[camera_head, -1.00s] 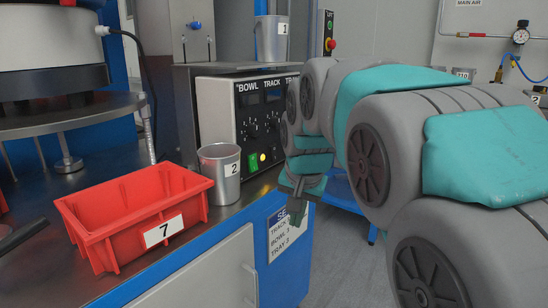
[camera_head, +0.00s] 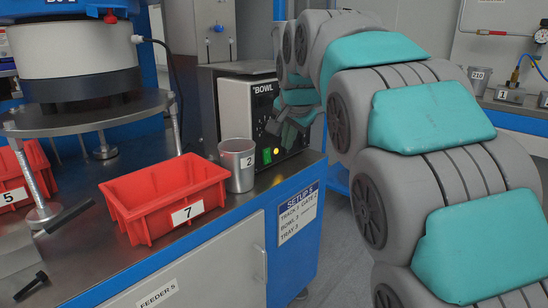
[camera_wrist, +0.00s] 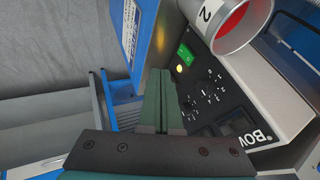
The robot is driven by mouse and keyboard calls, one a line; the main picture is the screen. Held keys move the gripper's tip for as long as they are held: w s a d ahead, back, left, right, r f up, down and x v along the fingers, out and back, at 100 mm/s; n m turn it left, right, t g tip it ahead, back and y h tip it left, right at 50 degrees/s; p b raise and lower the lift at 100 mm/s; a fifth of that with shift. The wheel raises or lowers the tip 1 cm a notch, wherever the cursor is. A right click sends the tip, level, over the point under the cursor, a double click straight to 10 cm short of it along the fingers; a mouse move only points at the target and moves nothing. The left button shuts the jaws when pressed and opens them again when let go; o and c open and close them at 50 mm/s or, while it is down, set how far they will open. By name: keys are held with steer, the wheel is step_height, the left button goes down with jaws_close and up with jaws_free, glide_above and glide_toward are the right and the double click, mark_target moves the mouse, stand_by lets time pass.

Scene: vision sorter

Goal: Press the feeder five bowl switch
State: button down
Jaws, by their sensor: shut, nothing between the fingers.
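The control box panel (camera_head: 262,112) stands on the bench, with "BOWL" lettering at its top. It has a lit green switch (camera_head: 267,156) with a yellow lamp (camera_head: 276,151) beside it. My gripper (camera_head: 284,134) is in front of the panel's right part and hides the TRACK side and several knobs. In the wrist view, my gripper (camera_wrist: 161,74) is shut and empty, its tips left of the panel (camera_wrist: 222,100). The green switch (camera_wrist: 186,52) and yellow lamp (camera_wrist: 179,69) show just right of the tips, and dark knobs lie lower. I cannot tell whether the tips touch the panel.
A metal cup marked 2 (camera_head: 238,170) stands just left of the panel; it also shows in the wrist view (camera_wrist: 230,30). A red bin marked 7 (camera_head: 165,200) is left of it. The bowl feeder (camera_head: 75,58) stands further left. A setup sign (camera_head: 298,212) hangs on the cabinet side.

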mark_target(267, 156)
steer(key=shift+f, duration=0.1)
steer(key=shift+w+a+f+p, duration=0.15)
steer(key=shift+w+a+f, duration=0.6)
steer(key=shift+w+f, duration=0.65)
steer(key=shift+w+a+f+p, duration=0.15)
steer(key=shift+w+a+f, duration=0.6)
steer(key=shift+w+f, duration=0.6)
steer(key=shift+w+a+f+p, duration=0.15)
steer(key=shift+w+a+f, duration=0.6)
steer(key=shift+w+f, duration=0.65)
steer(key=shift+s+f, duration=0.1)
steer(key=shift+s, duration=0.05)
steer(key=shift+f, duration=0.1)
steer(key=shift+f+b, duration=0.15)
steer(key=shift+b, duration=0.25)
steer(key=shift+a+r, duration=0.1)
steer(key=shift+r, duration=0.1)
